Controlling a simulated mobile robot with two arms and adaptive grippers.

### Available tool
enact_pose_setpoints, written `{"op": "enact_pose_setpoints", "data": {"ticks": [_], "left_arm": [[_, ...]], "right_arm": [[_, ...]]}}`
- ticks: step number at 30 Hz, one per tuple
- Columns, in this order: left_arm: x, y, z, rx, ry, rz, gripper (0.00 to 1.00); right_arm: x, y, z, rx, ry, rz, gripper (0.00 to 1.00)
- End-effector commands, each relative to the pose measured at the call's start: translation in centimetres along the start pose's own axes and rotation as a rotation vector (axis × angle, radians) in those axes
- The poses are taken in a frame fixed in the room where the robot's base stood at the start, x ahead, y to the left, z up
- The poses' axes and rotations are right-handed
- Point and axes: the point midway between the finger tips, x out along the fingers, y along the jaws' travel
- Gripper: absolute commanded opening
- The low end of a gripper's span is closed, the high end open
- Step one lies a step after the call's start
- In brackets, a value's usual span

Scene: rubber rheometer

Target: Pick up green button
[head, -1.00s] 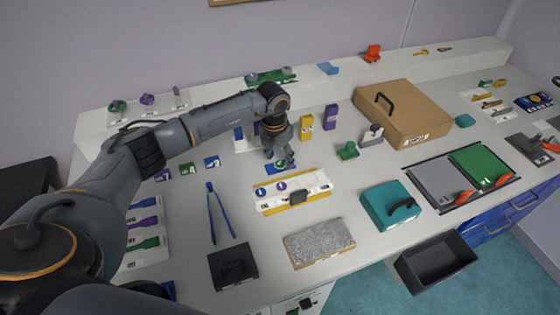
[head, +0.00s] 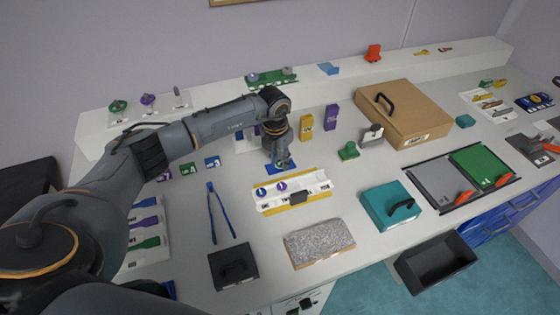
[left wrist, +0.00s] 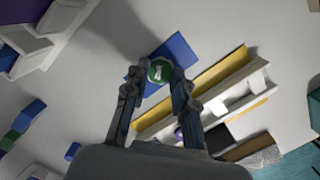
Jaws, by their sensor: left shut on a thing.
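The green button (left wrist: 160,71) is a small round green piece with a white mark, seen between my left gripper's fingers in the left wrist view. It is over a blue square mat (left wrist: 181,51), which in the head view (head: 292,167) lies on the table just behind the white and yellow rack (head: 315,185). My left gripper (head: 281,165) points down over the mat and is shut on the button, its fingers on both sides. In the head view the fingers hide most of the button. I cannot tell whether it touches the mat. My right gripper is not in view.
The rack holds blue and purple round pieces. A teal box (head: 388,207) and a cardboard box (head: 410,120) stand to the right.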

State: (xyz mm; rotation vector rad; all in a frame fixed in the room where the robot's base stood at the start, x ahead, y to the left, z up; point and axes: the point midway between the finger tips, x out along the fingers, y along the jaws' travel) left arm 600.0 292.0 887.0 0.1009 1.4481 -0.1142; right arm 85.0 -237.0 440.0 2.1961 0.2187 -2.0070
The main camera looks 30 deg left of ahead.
Motion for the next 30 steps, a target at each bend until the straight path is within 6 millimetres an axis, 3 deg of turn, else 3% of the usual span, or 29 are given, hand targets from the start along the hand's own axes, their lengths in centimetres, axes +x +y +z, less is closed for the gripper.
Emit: {"op": "enact_pose_setpoints", "data": {"ticks": [8, 17, 24, 30], "left_arm": [[-3.0, 0.1, 0.5, 0.000, -0.006, 0.001, 0.09], [-9.5, -4.0, -2.8, 0.007, -0.007, 0.001, 0.09], [-12.2, -7.9, -6.3, 0.004, -0.004, 0.000, 0.09], [-13.5, -9.6, -7.8, 0.001, -0.001, 0.000, 0.09]], "right_arm": [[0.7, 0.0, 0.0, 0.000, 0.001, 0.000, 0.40], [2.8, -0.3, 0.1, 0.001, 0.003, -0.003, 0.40], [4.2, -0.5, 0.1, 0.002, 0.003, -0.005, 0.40], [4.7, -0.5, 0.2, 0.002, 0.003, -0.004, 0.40]]}}
